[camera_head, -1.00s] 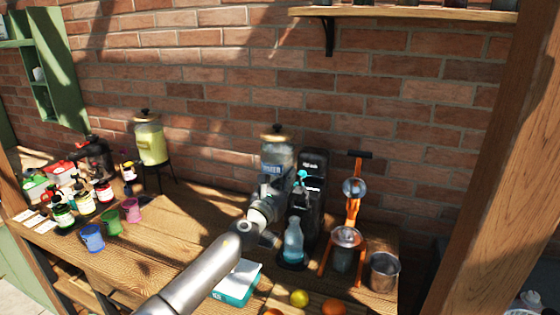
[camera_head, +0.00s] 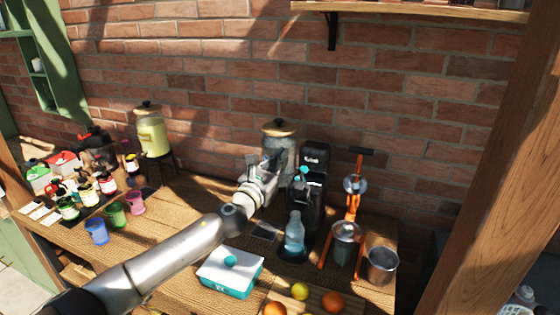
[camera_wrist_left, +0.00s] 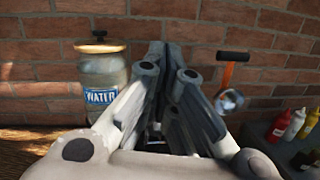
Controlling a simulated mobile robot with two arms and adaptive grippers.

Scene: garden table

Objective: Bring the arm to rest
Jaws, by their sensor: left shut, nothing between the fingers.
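My left gripper (camera_head: 274,158) is in front of the glass water jar (camera_head: 283,143) and covers its label in the head view. My left arm reaches in over the table from the lower left. In the left wrist view the fingers (camera_wrist_left: 167,52) are closed together with nothing between them. The jar labelled WATER (camera_wrist_left: 103,85) stands to the left of the fingers there. The gripper looks raised above the wooden table (camera_head: 185,205). My right gripper is not in view.
A black machine with a blue bottle (camera_head: 295,236), an orange juicer (camera_head: 354,205) and a metal cup (camera_head: 382,265) stand right of the gripper. A teal-and-white box (camera_head: 231,272) and fruit (camera_head: 300,291) are in front. Coloured cups (camera_head: 117,214) stand left.

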